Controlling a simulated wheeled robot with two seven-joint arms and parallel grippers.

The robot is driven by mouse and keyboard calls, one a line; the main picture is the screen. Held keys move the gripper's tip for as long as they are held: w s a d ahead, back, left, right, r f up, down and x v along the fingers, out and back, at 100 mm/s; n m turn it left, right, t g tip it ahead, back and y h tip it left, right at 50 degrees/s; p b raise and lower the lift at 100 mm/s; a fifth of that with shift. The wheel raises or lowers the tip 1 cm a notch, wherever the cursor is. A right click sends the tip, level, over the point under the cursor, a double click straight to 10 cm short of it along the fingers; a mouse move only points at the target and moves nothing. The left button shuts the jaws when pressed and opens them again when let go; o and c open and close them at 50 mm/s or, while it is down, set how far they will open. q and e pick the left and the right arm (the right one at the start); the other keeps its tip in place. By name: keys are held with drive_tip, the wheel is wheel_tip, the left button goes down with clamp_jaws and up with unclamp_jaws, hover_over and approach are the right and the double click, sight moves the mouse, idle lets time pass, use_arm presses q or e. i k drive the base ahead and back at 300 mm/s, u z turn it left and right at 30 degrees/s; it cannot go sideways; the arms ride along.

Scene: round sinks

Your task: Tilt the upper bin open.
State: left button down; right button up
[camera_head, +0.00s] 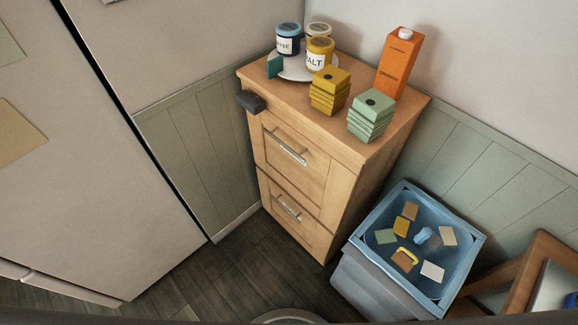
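The upper bin (283,163) is the upper wooden front panel of a light wood cabinet (352,155). It has a silver bar handle (286,147) across its upper part. The panel looks flush with the cabinet face, so the bin looks closed. Below it is the lower bin front (290,222) with its own bar handle (286,208), also looking closed. Neither of my grippers shows in the head view, and nothing touches either handle.
A dark grey block (251,102) juts from the cabinet's left top corner. Jars, an orange carton (400,62) and yellow and green containers stand on top. A blue crate (463,269) with small items stands right. Dark floor (235,268) lies clear in front.

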sight(325, 187)
drive_tip(key=k, duration=1.35)
drive_tip(key=u, duration=0.45)
drive_tip(key=i, duration=0.45)
drive_tip(key=u, duration=0.65)
drive_tip(key=i, duration=0.75)
drive_tip(key=z, duration=0.2)
